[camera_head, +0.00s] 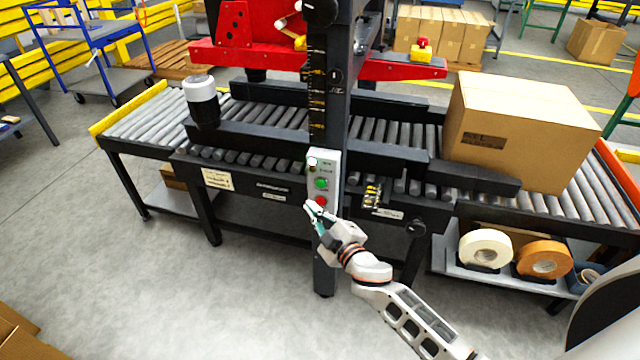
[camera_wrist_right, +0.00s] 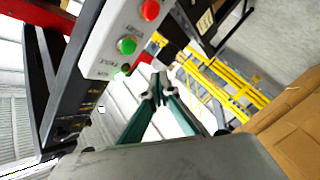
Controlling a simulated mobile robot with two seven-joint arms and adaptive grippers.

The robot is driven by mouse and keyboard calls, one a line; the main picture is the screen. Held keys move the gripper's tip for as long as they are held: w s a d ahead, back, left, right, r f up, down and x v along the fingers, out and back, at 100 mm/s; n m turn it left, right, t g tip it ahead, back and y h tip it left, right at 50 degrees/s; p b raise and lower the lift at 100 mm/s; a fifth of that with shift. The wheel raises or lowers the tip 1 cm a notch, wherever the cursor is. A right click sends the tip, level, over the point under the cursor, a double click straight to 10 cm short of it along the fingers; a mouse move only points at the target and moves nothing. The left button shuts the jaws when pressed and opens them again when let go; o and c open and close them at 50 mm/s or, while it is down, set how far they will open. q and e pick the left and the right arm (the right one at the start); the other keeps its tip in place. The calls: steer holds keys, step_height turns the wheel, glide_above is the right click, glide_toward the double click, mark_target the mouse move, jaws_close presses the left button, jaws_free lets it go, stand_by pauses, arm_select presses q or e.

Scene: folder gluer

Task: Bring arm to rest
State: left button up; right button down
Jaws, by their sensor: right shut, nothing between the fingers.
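My right arm (camera_head: 408,312) reaches up from the lower right in the head view. Its gripper (camera_head: 312,208) is shut and empty, in front of the machine's post at the lower end of the grey control box (camera_head: 329,163). In the head view the fingertips appear beside the red button (camera_head: 321,201), just below the green button (camera_head: 321,183). The right wrist view shows the closed fingertips (camera_wrist_right: 158,88) with nothing between them, and the box (camera_wrist_right: 100,50) to their upper left. I cannot tell whether the fingers touch the box. My left gripper is not in view.
A roller conveyor (camera_head: 150,115) spans the scene behind my gripper. A large cardboard box (camera_head: 525,125) sits on its right part. Tape rolls (camera_head: 486,249) lie on a lower shelf at the right. Grey floor (camera_head: 180,290) is open at the front left.

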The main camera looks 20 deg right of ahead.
steer(key=s+f+m+g, duration=0.2)
steer(key=s+f, duration=0.3)
steer(key=s, duration=0.5)
steer(key=s+d+f+m+g, duration=0.1)
steer(key=s+f, duration=0.4)
steer(key=s, duration=0.5)
steer(key=s+f+m+g+h, duration=0.1)
steer(key=s+f+m+g, duration=0.2)
steer(key=s+f, duration=0.3)
steer(key=s+m, duration=0.1)
steer(key=s, duration=0.3)
steer(key=shift+d+m, duration=0.3)
steer(key=shift+m, duration=0.1)
steer(key=shift+w+a, duration=0.1)
steer(key=shift+w, duration=0.1)
